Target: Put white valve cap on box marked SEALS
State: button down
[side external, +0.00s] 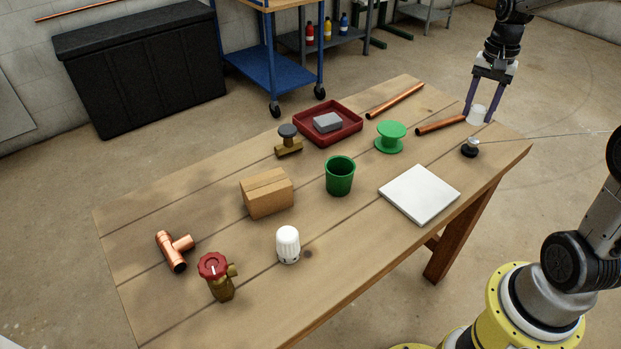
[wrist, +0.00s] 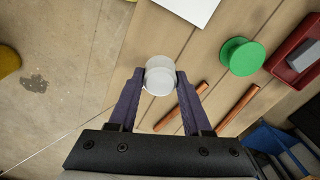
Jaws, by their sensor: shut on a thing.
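The white valve cap (wrist: 160,76) is a small pale cylinder between the fingertips of my gripper (wrist: 159,80) in the wrist view. My gripper (side external: 482,113) is shut on the cap (side external: 477,114) at the table's far right corner in the side view. I cannot tell whether the cap touches the table. A brown cardboard box (side external: 267,193) sits left of the table's middle. No SEALS marking is readable on it.
Copper pipes (side external: 440,125) (side external: 395,100) lie near my gripper. A green spool (side external: 390,136), red tray (side external: 345,134) with a grey block, green cup (side external: 340,177), white tile (side external: 419,194) and white thermostat head (side external: 288,245) stand between or near gripper and box.

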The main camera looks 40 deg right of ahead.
jog(key=w+a+r+n, duration=0.1)
jog(key=w+a+n, duration=0.3)
jog(key=a, duration=0.5)
jog(key=w+a+r+n, duration=0.2)
jog(key=w+a+n, duration=0.1)
jog(key=a, duration=0.6)
jog(key=s+a+r+n, duration=0.1)
jog(key=a+n, duration=0.2)
jog(key=a, duration=0.7)
jog(key=s+a+r+n, duration=0.15)
jog(key=a+n, duration=0.25)
jog(key=a, duration=0.7)
send_over(273, 190)
notch_tip(273, 190, down, 11)
jog(key=shift+f, duration=1.5)
jog(key=shift+f, duration=0.1)
jog(key=shift+c, duration=1.7)
grip_release()
